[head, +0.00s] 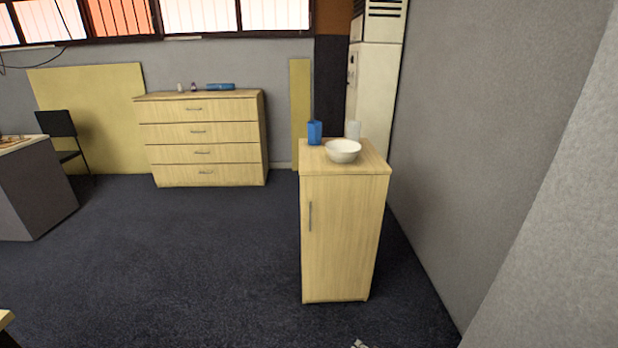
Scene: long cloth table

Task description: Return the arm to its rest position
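Neither of my grippers is in the head view, and no arm can be made out. A small pale grey bit (359,345) shows at the bottom edge, too cut off to tell what it is. The task names no other object.
A wooden cabinet (338,240) stands ahead, bearing a white bowl (343,152), a blue cup (315,132) and a whitish cup (353,130). A grey wall (480,140) closes the right. A drawer chest (205,140) stands behind left. Dark carpet (180,260) lies clear at left.

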